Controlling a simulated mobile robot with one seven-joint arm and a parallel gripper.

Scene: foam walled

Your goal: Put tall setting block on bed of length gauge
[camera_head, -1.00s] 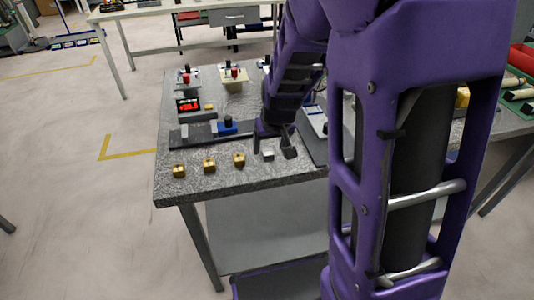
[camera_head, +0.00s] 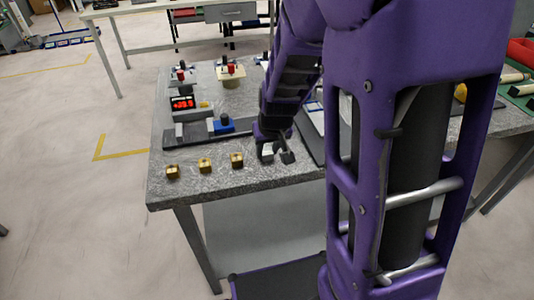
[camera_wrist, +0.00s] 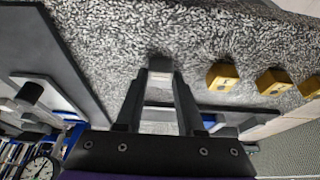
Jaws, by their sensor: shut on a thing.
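A small pale grey block (camera_head: 267,152), which looks like the setting block, stands near the front edge of the stone-topped table. My gripper (camera_head: 274,155) is shut on it, pointing down. In the wrist view the block's end face (camera_wrist: 160,64) shows between my fingertips (camera_wrist: 161,75). The length gauge lies behind and to the left, with a long dark bed (camera_head: 185,138), a blue carriage (camera_head: 222,125) and a grey upright end piece. My arm hides part of the table right of the gauge. I cannot tell whether the block is clear of the table.
Three brass blocks (camera_head: 205,165) stand in a row left of my gripper, along the front edge. A red-digit display (camera_head: 183,103) stands behind the gauge. A dark plate (camera_head: 312,138) lies right of my gripper. Small fixtures with red knobs stand at the back.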

